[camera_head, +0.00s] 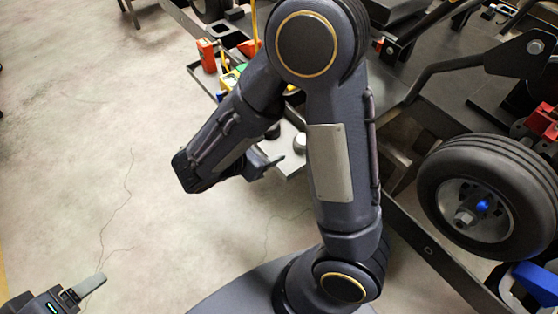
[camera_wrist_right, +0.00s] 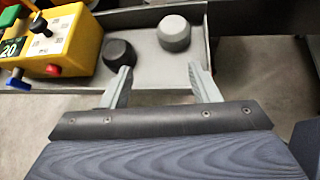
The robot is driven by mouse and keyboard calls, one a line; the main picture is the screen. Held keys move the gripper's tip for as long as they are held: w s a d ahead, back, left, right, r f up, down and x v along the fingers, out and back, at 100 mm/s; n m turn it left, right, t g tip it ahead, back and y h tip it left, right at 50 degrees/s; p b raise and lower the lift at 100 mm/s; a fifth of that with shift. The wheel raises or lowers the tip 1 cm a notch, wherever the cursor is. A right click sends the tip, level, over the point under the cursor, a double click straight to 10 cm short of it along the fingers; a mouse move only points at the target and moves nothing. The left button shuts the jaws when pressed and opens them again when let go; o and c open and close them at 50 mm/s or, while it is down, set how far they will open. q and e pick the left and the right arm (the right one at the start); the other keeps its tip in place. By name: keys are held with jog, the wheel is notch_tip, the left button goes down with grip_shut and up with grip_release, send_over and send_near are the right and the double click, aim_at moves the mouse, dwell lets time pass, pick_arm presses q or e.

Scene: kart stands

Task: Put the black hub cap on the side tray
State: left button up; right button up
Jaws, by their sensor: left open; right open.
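The black hub cap (camera_wrist_right: 119,54) lies on the grey side tray (camera_wrist_right: 150,75) in the right wrist view. A rounded grey cap (camera_wrist_right: 174,33) sits to its right, a little apart. My right gripper (camera_wrist_right: 164,82) is open and empty at the tray's near edge; its left fingertip is close to the black cap, and I cannot tell if they touch. In the head view my right gripper (camera_head: 268,166) is over the near end of the tray (camera_head: 291,165), partly hidden by my arm. My left gripper (camera_head: 85,288) is open and empty at the lower left, over the floor.
A yellow box (camera_wrist_right: 55,40) with coloured knobs stands on the tray left of the black cap. An orange-red item (camera_head: 206,55) stands farther along the tray. The kart's wheel (camera_head: 490,195) is at the right. The floor (camera_head: 90,150) at the left is clear.

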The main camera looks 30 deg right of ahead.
jog(key=s+d+r+m+g+y, duration=0.2)
jog(key=s+d+m+g+y, duration=0.1)
jog(key=s+m+y, duration=0.75)
jog(key=s+a+r+m+t+y, duration=0.3)
jog(key=a+r+m+t+y, duration=0.1)
jog(key=m, duration=0.7)
jog(key=shift+a+r+t, duration=0.25)
jog(key=shift+r+t, duration=0.6)
jog(key=shift+t, duration=0.05)
jog(key=shift+c, duration=0.3)
